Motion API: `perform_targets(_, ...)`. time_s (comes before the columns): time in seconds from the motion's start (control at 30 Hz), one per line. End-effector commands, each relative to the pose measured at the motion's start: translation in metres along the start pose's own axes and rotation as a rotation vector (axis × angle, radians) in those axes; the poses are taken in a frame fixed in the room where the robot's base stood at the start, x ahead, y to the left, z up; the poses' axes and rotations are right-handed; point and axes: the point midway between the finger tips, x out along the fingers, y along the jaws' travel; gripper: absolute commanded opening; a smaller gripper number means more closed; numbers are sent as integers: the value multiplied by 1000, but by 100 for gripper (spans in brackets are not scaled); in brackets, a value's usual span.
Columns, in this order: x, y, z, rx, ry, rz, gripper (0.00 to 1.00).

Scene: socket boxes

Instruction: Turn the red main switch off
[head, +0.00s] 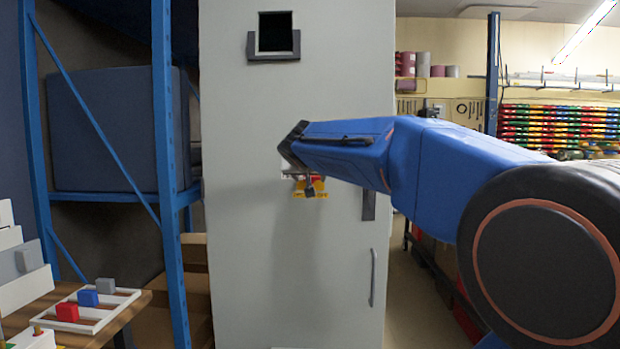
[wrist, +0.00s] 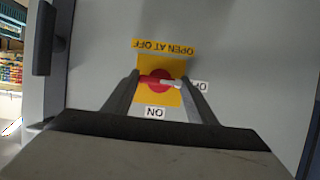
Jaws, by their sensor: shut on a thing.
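The red main switch (wrist: 155,88) sits on a yellow plate (wrist: 143,98) on the cabinet door. The wrist view sees it upside down. The handle lies across the picture, its pale end at the right, beside the partly hidden OFF label (wrist: 198,86). The ON label (wrist: 154,113) is below the plate in that view. My gripper (wrist: 161,77) is shut on the handle, one finger at each end. In the head view, my gripper (head: 292,147) is at the door and hides much of the switch; the plate's lower part (head: 301,193) shows under it.
The tall grey cabinet (head: 290,270) has a window (head: 275,32) above and a handle (head: 373,278) at lower right. A blue rack (head: 166,120) stands at left, by a table (head: 128,308) with coloured blocks. Floor shows right of the cabinet.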

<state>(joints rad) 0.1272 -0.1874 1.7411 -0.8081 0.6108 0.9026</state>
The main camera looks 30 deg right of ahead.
Motion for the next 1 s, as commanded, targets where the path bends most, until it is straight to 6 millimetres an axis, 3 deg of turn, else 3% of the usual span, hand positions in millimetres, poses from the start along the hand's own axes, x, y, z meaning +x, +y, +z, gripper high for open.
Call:
perform_targets(0.5, 1, 0, 2, -20, -2, 8, 29)
perform_targets(0.53, 1, 0, 2, -20, -3, 8, 56)
perform_targets(0.6, 1, 0, 1, -19, -2, 8, 70)
perform_targets(1.0, -6, -1, 0, -18, 0, 6, 70)
